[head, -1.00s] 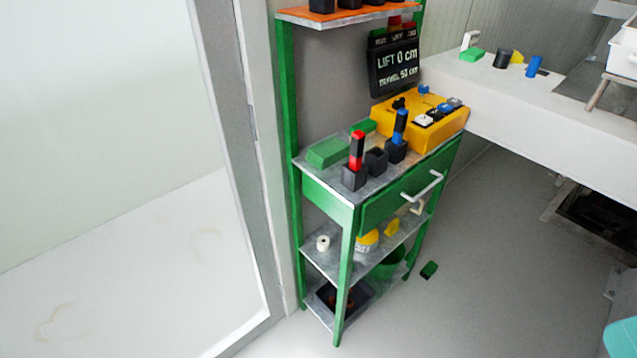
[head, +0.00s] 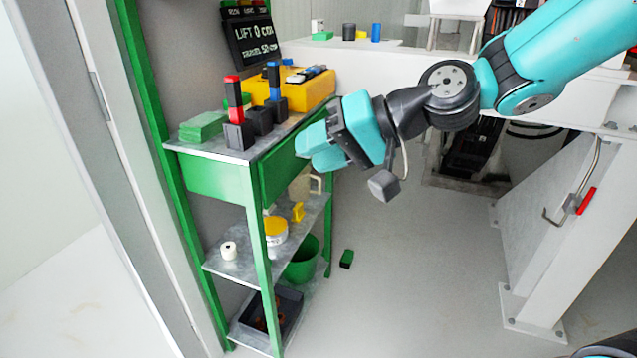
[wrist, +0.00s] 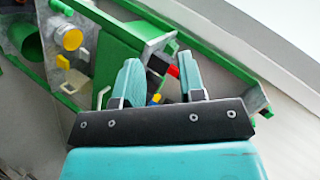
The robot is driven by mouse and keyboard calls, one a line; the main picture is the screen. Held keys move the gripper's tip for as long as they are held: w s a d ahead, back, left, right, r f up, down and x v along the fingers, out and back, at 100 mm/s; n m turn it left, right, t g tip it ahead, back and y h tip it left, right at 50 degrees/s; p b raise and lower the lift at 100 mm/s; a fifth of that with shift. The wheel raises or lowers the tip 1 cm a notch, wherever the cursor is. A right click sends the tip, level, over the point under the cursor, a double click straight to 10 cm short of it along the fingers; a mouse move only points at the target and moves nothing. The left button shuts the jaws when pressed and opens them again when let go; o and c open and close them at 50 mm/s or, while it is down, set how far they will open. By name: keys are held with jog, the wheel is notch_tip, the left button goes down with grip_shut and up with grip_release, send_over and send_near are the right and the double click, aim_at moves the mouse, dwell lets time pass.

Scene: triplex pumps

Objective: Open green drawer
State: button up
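The green drawer (head: 282,172) sits under the top of the green shelf unit. Its front looks close to the frame, and I cannot tell if it is slightly ajar. My gripper (head: 304,150) is right at the drawer front, covering the silver handle in the head view. In the wrist view the two teal fingers of my gripper (wrist: 160,78) stand apart, with parts of the unit and small coloured blocks showing beyond the gap. No handle is clearly visible between them, and contact cannot be judged.
On the unit's top stand green blocks (head: 203,127), a red-black block (head: 234,97) and a yellow box (head: 318,90). Lower shelves hold a white roll (head: 228,250) and a green bucket (head: 303,262). A small green block (head: 346,259) lies on the floor. Open floor lies right of the unit.

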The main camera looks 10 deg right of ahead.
jog(key=w+d+f+m+t+b, duration=1.25)
jog(key=w+d+f+b, duration=0.35)
jog(key=d+f+b, duration=0.15)
jog(key=shift+m+g+h, duration=0.25)
jog(key=shift+m+h, duration=0.05)
jog(key=shift+m, duration=0.15)
jog(key=p+x, duration=1.5)
jog(key=x, duration=0.2)
jog(key=shift+w+a+f+p, duration=0.1)
jog(key=shift+w+a+p, duration=0.15)
jog(key=shift+a+p, duration=0.05)
grip_shut()
